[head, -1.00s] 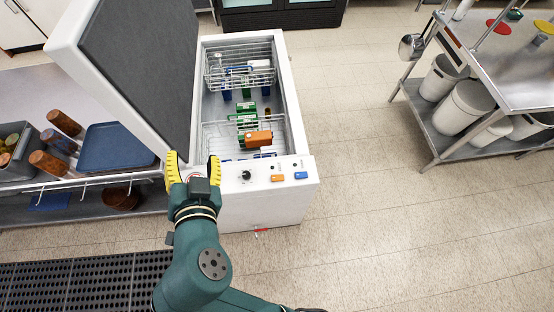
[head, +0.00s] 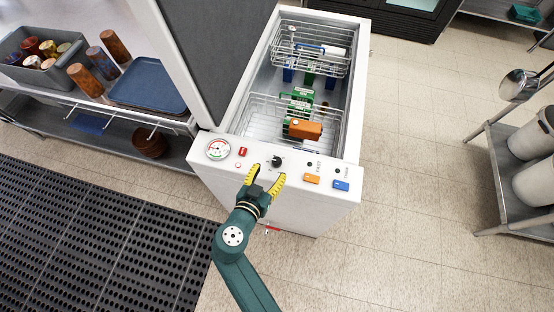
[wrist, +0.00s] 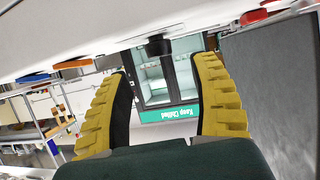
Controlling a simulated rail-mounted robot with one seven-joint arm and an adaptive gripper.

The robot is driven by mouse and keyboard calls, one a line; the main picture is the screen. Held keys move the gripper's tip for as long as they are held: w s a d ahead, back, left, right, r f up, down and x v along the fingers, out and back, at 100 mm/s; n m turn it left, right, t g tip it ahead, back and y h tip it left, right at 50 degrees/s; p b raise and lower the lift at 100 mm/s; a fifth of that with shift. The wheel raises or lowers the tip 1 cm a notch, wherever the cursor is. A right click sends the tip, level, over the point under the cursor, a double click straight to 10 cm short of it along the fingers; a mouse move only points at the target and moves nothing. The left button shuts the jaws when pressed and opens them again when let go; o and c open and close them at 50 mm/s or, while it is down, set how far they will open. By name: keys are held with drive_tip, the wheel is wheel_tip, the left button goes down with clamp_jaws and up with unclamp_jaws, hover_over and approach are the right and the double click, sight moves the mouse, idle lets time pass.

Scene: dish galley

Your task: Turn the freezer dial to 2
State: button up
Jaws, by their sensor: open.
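The white chest freezer (head: 290,210) stands with its lid (head: 215,50) raised. Its black dial (head: 277,161) sits on the top front panel, and it also shows in the wrist view (wrist: 157,46) at the panel's edge, beyond the fingers. The number the dial points to is too small to read. My gripper (head: 265,178), with yellow ribbed fingers, is open and empty, just in front of the dial. In the wrist view my gripper (wrist: 165,95) has its fingers wide apart, with the dial between their directions and apart from them.
On the same panel are a round gauge (head: 218,149), a red switch (head: 243,152), an orange button (head: 312,179) and a blue button (head: 341,186). Wire baskets with boxes (head: 305,130) fill the freezer.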

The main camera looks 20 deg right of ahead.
sight(276, 162)
drive_tip(key=x, duration=0.6)
drive_tip(key=shift+w+d+f, duration=0.1)
drive_tip(key=shift+w+d, duration=0.05)
drive_tip(key=shift+d, duration=0.1)
drive_tip(key=shift+c, duration=0.3)
clamp_jaws()
